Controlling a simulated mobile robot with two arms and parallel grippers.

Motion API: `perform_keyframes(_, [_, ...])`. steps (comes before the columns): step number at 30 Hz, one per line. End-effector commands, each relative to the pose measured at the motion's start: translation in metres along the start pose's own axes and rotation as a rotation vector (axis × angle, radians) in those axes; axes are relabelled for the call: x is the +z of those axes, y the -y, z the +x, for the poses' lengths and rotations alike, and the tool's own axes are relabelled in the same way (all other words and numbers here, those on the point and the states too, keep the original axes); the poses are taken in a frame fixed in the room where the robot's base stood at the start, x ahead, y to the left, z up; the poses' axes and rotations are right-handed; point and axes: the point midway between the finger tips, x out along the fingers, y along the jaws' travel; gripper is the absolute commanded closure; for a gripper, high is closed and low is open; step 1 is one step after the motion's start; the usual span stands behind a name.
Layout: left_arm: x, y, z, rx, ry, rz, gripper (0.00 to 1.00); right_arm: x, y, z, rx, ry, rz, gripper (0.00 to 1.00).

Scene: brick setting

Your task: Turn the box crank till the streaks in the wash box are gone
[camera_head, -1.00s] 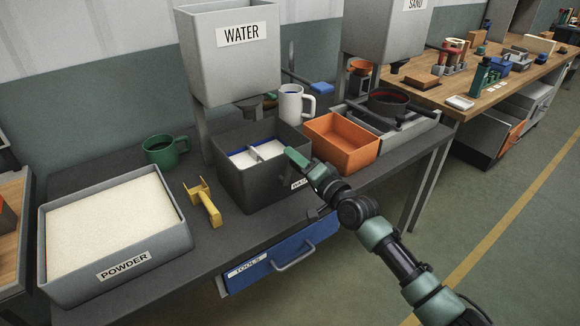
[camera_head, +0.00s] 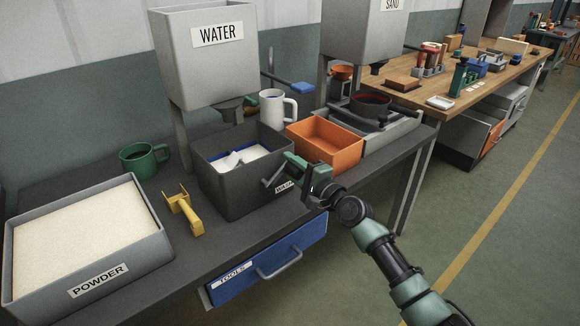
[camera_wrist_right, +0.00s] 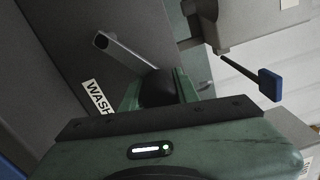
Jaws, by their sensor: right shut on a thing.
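The wash box (camera_head: 232,190) is a dark open box on the bench, with its label partly hidden behind my right gripper. White material with blue at the far edge (camera_head: 240,157) shows inside, around a pale paddle (camera_head: 236,160); I cannot make out separate streaks. The box crank (camera_head: 273,174) sticks out of the box's right front side. In the right wrist view, the grey crank arm (camera_wrist_right: 127,55) runs to a dark handle (camera_wrist_right: 157,88) between my fingers. My right gripper (camera_head: 296,167) is shut on that handle, beside the box. My left gripper is not in view.
A grey water hopper (camera_head: 205,60) stands above and behind the box. An orange bin (camera_head: 335,158) and white mug (camera_head: 278,108) are close to it. A yellow tool (camera_head: 186,212), green mug (camera_head: 143,160) and powder tray (camera_head: 90,265) stand left. A blue drawer (camera_head: 268,262) is below.

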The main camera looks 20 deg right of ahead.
Motion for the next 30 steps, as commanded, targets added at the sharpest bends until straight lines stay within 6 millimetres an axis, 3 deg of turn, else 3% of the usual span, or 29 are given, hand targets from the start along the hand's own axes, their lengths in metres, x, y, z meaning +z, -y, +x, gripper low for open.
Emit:
perform_keyframes(1, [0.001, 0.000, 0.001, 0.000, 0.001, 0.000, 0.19, 0.007, -0.008, 0.001, 0.013, 0.013, 0.012, 1.00])
perform_keyframes(14, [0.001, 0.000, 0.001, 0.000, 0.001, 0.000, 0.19, 0.007, -0.006, 0.001, 0.010, 0.014, 0.019, 1.00])
perform_keyframes(15, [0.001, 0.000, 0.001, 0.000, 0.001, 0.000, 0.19, 0.007, -0.006, 0.001, 0.011, 0.015, 0.019, 0.61])
perform_keyframes(17, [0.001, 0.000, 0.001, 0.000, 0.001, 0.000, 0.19, 0.007, -0.006, 0.001, 0.010, 0.014, 0.018, 0.49])
perform_keyframes(26, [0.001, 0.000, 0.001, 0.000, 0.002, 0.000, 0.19, 0.003, -0.002, 0.000, 0.004, 0.007, 0.013, 0.49])
perform_keyframes(30, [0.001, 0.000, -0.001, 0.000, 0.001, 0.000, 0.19, 0.003, -0.003, -0.012, 0.005, 0.006, 0.013, 0.49])
